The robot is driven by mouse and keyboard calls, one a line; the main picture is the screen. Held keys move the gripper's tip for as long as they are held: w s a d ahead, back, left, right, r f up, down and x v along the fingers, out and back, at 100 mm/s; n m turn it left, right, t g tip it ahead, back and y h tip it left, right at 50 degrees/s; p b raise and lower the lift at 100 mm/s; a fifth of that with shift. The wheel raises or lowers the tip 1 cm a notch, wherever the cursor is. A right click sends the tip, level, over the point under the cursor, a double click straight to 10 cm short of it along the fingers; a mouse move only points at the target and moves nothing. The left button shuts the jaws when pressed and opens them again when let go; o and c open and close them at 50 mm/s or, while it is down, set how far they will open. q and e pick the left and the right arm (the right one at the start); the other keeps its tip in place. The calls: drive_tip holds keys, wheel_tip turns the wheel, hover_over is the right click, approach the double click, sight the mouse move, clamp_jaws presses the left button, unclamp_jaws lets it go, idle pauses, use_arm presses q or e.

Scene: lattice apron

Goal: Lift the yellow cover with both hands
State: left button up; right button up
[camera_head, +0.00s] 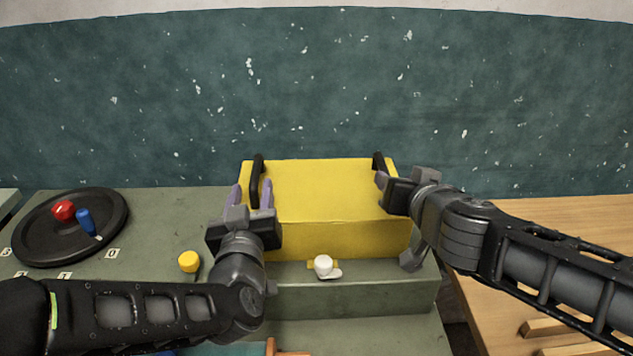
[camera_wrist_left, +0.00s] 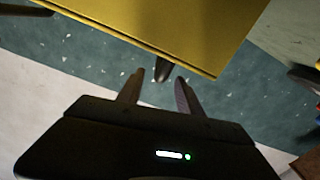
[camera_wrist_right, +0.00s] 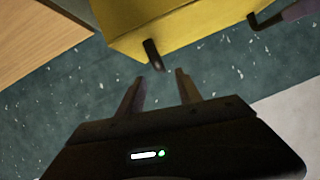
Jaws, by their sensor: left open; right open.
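The yellow cover (camera_head: 325,190) is a box-like lid on a grey-green raised block, with a black handle at each side. My left gripper (camera_head: 252,190) is open, its fingers on either side of the left handle (camera_head: 256,172) in the head view. In the left wrist view that handle (camera_wrist_left: 162,68) shows between and just beyond the fingertips. My right gripper (camera_head: 382,180) is open beside the right handle (camera_head: 378,160). In the right wrist view that handle (camera_wrist_right: 152,55) lies just beyond the fingertips, between them. I cannot tell whether either gripper touches its handle.
A black round plate (camera_head: 40,245) with a red knob (camera_head: 64,210) and a blue peg (camera_head: 86,222) is at the left. A yellow button (camera_head: 188,261) is near my left arm. A white knob (camera_head: 323,265) is in front of the cover. A wooden table (camera_head: 560,215) is at the right.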

sight(256, 165)
use_arm(q)
drive_tip(key=shift+w, duration=0.25)
use_arm(e)
drive_tip(key=shift+w, duration=0.2)
use_arm(q)
drive_tip(key=shift+s, duration=0.1)
use_arm(e)
drive_tip(key=shift+s, duration=0.1)
use_arm(q)
drive_tip(key=shift+w+a, duration=0.2)
drive_tip(key=shift+w, duration=1.75)
drive_tip(key=shift+w+a, duration=0.15)
drive_tip(key=shift+w, duration=1.8)
use_arm(e)
drive_tip(key=shift+x, duration=3.95)
use_arm(q)
drive_tip(key=shift+c, duration=0.3)
use_arm(e)
drive_tip(key=shift+r, duration=0.1)
drive_tip(key=shift+c, duration=0.2)
use_arm(q)
clamp_jaws()
use_arm(e)
clamp_jaws()
